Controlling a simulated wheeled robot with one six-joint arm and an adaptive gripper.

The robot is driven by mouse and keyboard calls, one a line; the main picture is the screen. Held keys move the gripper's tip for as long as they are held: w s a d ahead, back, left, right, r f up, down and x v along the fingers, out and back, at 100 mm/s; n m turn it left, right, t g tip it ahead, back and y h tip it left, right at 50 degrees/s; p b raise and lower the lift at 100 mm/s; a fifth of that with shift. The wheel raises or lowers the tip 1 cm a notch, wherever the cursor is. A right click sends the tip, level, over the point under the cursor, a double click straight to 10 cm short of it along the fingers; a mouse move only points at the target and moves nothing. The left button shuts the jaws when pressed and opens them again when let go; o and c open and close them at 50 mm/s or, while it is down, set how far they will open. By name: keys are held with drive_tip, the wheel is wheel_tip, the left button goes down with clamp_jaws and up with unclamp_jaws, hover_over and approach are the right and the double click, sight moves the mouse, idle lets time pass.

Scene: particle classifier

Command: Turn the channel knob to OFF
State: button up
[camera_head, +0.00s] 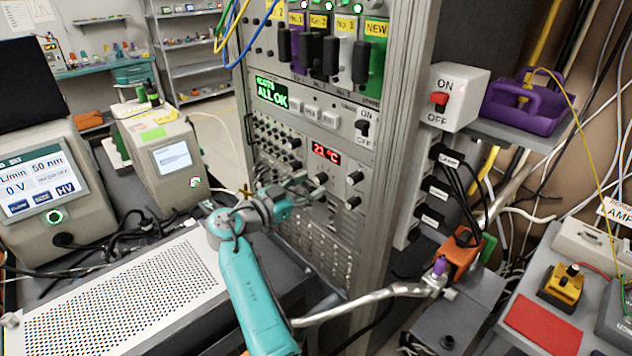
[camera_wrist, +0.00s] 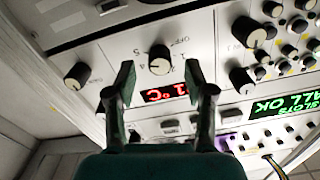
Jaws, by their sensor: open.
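The channel knob, a dark knob with a pale face (camera_wrist: 159,61), sits on the light panel with small printed marks around it, one reading like OFF to its upper right in the upside-down wrist view. In the head view the knob (camera_head: 321,179) is just below the red temperature display (camera_head: 325,153). My gripper (camera_wrist: 157,80) is open, its two fingers at either side of the knob in the wrist view. I cannot tell whether they touch it. In the head view my gripper (camera_head: 306,188) is close to the panel. The knob's exact pointing is unclear.
Other knobs (camera_head: 355,178) are close by on the right of the panel, and another (camera_wrist: 242,32) shows in the wrist view. The green ALL OK display (camera_head: 271,93) is above. A perforated grey box (camera_head: 130,300) stands left of my arm. A metal crank-like bar (camera_head: 365,300) is right.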

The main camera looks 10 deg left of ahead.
sight(321, 178)
drive_tip(key=shift+x, duration=1.45)
clamp_jaws()
